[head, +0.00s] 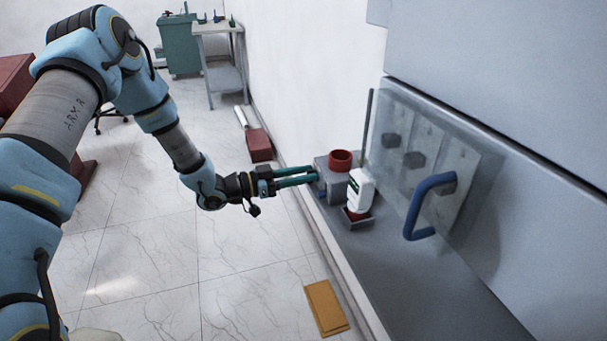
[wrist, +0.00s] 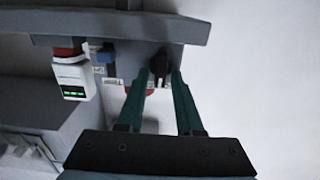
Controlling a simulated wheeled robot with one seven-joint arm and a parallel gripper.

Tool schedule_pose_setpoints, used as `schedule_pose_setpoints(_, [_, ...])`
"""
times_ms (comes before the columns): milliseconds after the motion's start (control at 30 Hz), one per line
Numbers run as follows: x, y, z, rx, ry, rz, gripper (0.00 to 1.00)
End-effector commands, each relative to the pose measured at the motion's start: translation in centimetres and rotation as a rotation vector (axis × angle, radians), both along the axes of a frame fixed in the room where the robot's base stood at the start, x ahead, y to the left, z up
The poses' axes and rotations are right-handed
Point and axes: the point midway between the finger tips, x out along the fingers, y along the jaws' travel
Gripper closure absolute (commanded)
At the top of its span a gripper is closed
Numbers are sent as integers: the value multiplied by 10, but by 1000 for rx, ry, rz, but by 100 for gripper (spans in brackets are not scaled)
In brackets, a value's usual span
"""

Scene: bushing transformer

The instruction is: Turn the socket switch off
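The socket box (head: 332,181) is a small grey block on the grey ledge at the wall. In the wrist view, which looks upside down, a black rotary switch (wrist: 158,64) shows on its face (wrist: 177,54). My gripper (head: 314,174) reaches the box from the left in the head view. Its two green fingers stand apart in the wrist view (wrist: 160,74), with their tips on either side of the black switch. I cannot tell whether they touch it. The switch is hidden in the head view.
A clear panel with a blue handle (head: 417,208) is at the right. A yellow board (head: 326,307) lies on the floor. Open floor is at the left.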

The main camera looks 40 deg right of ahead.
Motion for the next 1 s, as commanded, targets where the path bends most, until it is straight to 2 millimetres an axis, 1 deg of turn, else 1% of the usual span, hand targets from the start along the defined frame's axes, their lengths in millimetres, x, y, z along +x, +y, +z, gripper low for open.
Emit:
schedule_pose_setpoints(33, [0, 0, 0, 0, 0, 0, 78])
schedule_pose_setpoints(200, [0, 0, 0, 0, 0, 0, 98])
schedule_pose_setpoints(233, [0, 0, 0, 0, 0, 0, 100])
schedule_pose_setpoints(667, [0, 0, 0, 8, 21, 0, 100])
schedule_pose_setpoints(867, [1, 0, -1, 40, 103, 0, 100])
schedule_pose_setpoints(1000, [3, 0, -2, 79, 202, 0, 100])
